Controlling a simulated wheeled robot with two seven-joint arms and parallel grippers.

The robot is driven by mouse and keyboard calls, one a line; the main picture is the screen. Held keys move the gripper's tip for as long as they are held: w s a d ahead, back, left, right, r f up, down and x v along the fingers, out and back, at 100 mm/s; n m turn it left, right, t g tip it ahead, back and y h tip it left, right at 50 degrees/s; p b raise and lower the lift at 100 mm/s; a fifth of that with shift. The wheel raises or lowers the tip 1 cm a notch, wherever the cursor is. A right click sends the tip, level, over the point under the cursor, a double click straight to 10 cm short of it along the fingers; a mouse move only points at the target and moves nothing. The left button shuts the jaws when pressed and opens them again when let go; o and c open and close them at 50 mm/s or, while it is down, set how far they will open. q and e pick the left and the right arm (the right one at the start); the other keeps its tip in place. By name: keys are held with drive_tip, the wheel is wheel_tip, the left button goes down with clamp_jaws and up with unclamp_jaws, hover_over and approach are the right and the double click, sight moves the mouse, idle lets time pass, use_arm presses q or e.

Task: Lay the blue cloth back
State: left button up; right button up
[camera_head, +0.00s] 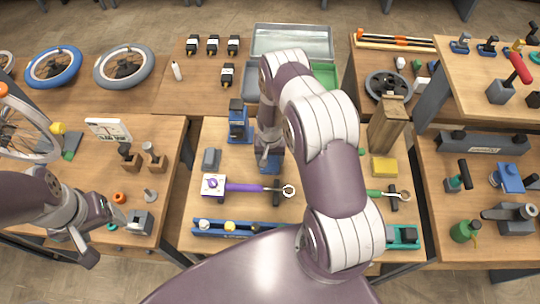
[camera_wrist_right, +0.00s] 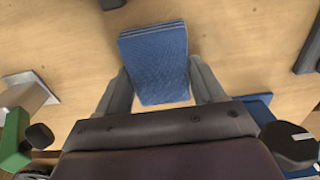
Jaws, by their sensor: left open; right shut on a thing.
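The blue cloth (camera_wrist_right: 153,60) is a folded, quilted pad between the fingers of my right gripper (camera_wrist_right: 160,82). Its far end sticks out beyond the fingertips over the wooden tabletop. In the head view the cloth (camera_head: 269,167) shows just below my right gripper (camera_head: 266,150), above the middle table. Whether the cloth touches the wood I cannot tell. My right arm hides part of the table. My left gripper (camera_head: 98,234) is open and empty at the front of the left table, beside a small grey block.
A purple-handled tool (camera_head: 245,187) lies in front of the cloth, with a blue tray (camera_head: 225,228) at the table's front edge. A blue device (camera_head: 238,125) stands behind to the left. A yellow block (camera_head: 383,167) and wooden block (camera_head: 386,125) stand right.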

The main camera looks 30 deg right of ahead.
drive_tip(key=shift+f+b, duration=0.2)
drive_tip(key=shift+b, duration=0.1)
drive_tip(key=o, duration=1)
drive_tip(key=shift+a+r, duration=0.1)
